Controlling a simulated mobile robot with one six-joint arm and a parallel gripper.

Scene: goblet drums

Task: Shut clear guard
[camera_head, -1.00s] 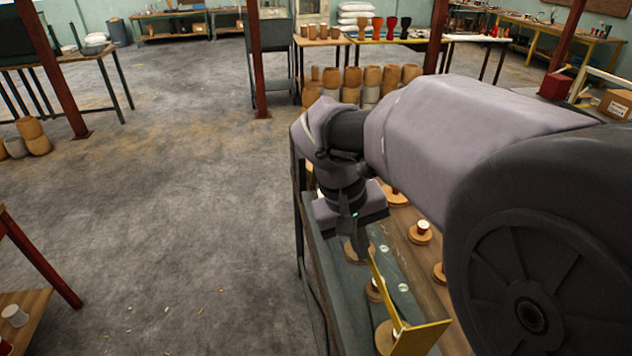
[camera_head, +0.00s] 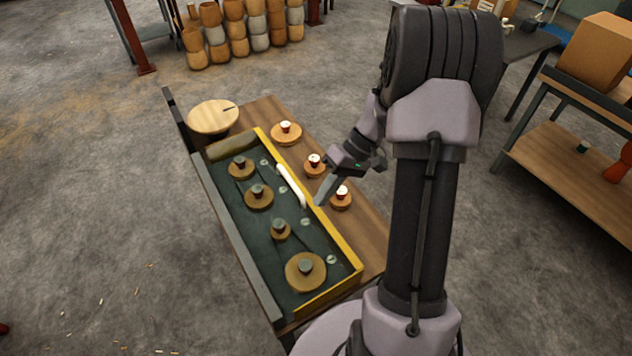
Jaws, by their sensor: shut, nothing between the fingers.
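The clear guard (camera_head: 335,236) has a yellow frame and a white handle (camera_head: 291,186) near its long right edge. It spans the dark green bed of the bench, and several round wooden discs with dark knobs show through or under it. The clear pane is hard to see, so I cannot tell if the guard lies fully down. My gripper (camera_head: 319,201) is shut and empty. Its tip is at the yellow long edge, just right of the handle's lower end. I cannot tell if it touches the frame.
Wooden discs with white-topped, red-banded knobs (camera_head: 314,162) stand on the bare wood strip right of the guard. A round wooden piece (camera_head: 213,116) sits at the bench's far end. Drum shells (camera_head: 240,28) stand behind. A shelf with a box (camera_head: 597,52) is at right. Floor at left is open.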

